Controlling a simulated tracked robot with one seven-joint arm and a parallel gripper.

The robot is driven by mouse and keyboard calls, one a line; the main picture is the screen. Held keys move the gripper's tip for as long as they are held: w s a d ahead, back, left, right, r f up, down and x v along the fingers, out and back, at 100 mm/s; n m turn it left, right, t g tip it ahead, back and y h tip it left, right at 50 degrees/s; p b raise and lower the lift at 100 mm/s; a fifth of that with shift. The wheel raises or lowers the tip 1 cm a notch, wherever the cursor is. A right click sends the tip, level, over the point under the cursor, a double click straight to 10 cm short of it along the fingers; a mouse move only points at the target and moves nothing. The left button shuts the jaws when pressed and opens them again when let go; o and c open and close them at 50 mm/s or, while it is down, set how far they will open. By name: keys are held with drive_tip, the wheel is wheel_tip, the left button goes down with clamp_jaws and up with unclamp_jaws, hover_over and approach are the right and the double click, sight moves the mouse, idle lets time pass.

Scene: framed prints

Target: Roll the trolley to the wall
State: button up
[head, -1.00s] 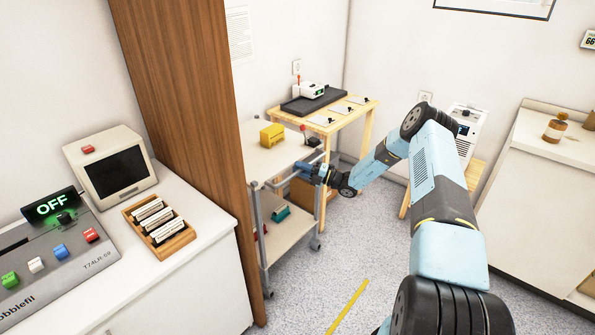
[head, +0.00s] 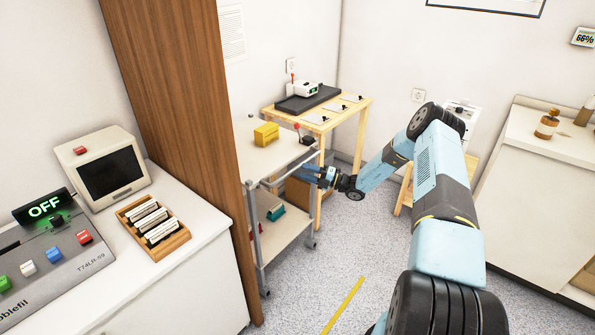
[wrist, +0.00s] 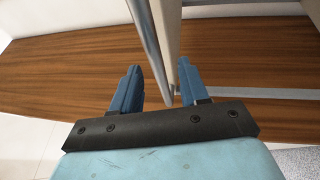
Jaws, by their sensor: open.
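The grey trolley (head: 282,240) has two pale shelves, metal posts and a handle bar (head: 288,168) on its near right side. It stands upright on its wheels between the wooden panel and the wooden table. A yellow box (head: 266,134) sits on its top shelf, and a teal item (head: 276,212) is on the lower shelf. My gripper (head: 310,174) reaches to the handle from the right. In the wrist view my gripper (wrist: 160,70) is open, with its blue fingers on either side of the metal bar (wrist: 147,40). I cannot tell whether a finger touches it.
A brown wooden panel (head: 175,120) stands close to the trolley's left. A wooden table (head: 352,113) with a black mat stands behind it, by the back wall. A white counter (head: 195,255) is at the left, a cabinet (head: 535,200) at the right. Speckled floor is clear in front.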

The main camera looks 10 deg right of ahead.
drive_tip(key=v, duration=0.8)
drive_tip(key=shift+s+d+f, duration=0.1)
drive_tip(key=shift+d+f, duration=0.05)
drive_tip(key=s+a+r+n+g+h, duration=0.2)
drive_tip(key=s+a+r+n+g, duration=0.15)
drive_tip(key=r+n, duration=0.35)
drive_tip(key=s+a+r+n+g+h, duration=0.25)
drive_tip(key=s+r+n, duration=0.2)
drive_tip(key=r, duration=0.45)
drive_tip(key=s+a+r+n+g+h, duration=0.2)
drive_tip(key=s+r+n+g, duration=0.15)
drive_tip(key=r+n, duration=0.35)
drive_tip(key=s+r+n+t+h, duration=0.3)
drive_tip(key=s+r+n+h, duration=0.6)
drive_tip(key=s+r+n, duration=0.85)
drive_tip(key=s+d+r+n+t+h, duration=0.1)
drive_tip(key=s+d+r+n+t, duration=0.1)
drive_tip(key=s, duration=0.7)
drive_tip(key=s+d+r+n+t+h, duration=0.1)
drive_tip(key=s+d+r+n, duration=0.1)
drive_tip(key=s, duration=0.8)
drive_tip(key=shift+s+d+r+t+h, duration=0.2)
drive_tip(key=shift+d+r+t+h, duration=0.15)
drive_tip(key=shift+d+r, duration=0.2)
